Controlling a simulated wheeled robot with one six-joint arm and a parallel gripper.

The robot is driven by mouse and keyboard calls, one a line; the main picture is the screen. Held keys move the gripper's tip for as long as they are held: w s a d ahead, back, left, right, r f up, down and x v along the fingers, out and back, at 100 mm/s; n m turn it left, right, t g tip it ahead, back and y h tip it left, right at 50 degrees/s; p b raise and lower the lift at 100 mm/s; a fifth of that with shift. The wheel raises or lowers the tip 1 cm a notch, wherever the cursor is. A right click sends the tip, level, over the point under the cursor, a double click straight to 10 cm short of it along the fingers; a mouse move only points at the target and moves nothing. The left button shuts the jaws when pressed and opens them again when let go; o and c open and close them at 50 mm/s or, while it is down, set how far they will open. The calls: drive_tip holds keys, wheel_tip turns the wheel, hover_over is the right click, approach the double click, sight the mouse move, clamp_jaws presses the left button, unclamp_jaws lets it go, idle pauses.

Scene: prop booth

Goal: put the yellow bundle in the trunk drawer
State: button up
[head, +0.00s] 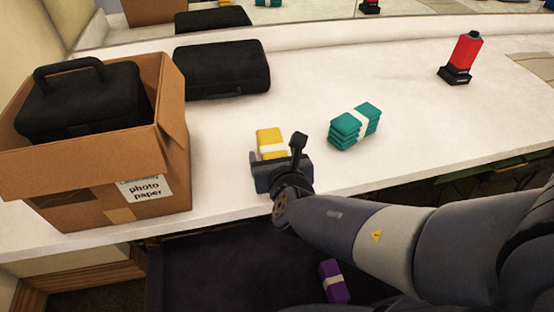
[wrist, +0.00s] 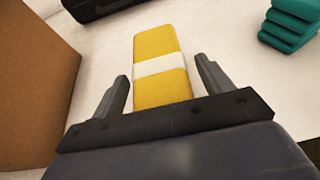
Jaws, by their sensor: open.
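The yellow bundle (head: 269,137) with a white band lies on the white counter, just beyond my gripper (head: 282,166). In the wrist view the yellow bundle (wrist: 160,43) reaches between the two fingers of my gripper (wrist: 163,78). The fingers are spread, one on each side, with a gap to the bundle on both sides. The bundle's near end is hidden behind the gripper body. Below the counter's front edge is an open dark drawer-like space (head: 215,270), which looks like the trunk drawer. A purple bundle (head: 333,281) lies in it, and my arm covers part of it.
A cardboard box (head: 80,215) marked "photo paper" holds a black case (head: 85,100) at left. Another black case (head: 220,70) lies behind it. A teal bundle stack (head: 355,126) is right of my gripper. A red-and-black object (head: 463,57) stands far right. A mirror lines the back.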

drive_tip(key=shift+s+r+p, duration=0.25)
drive_tip(key=shift+p, duration=0.15)
drive_tip(key=p+v, duration=0.3)
drive_tip(key=v, duration=0.6)
drive_tip(key=shift+p, duration=0.4)
drive_tip(key=shift+o, duration=0.3)
drive_tip(key=shift+s+d, duration=0.1)
drive_tip(key=shift+s, duration=0.4)
drive_tip(key=shift+o, duration=0.2)
drive_tip(key=shift+d+f, duration=0.15)
drive_tip(key=shift+d, duration=0.2)
drive_tip(key=b+x, duration=0.3)
drive_tip(key=x, duration=0.1)
drive_tip(key=shift+w+f, duration=0.25)
drive_tip(key=shift+w, duration=0.1)
drive_tip(key=shift+a+b+x, duration=0.15)
drive_tip(key=shift+b+x, duration=0.5)
drive_tip(key=shift+x, duration=0.85)
drive_tip(key=shift+a+b+x, duration=0.15)
drive_tip(key=shift+b+x, duration=0.5)
drive_tip(key=shift+x, duration=0.8)
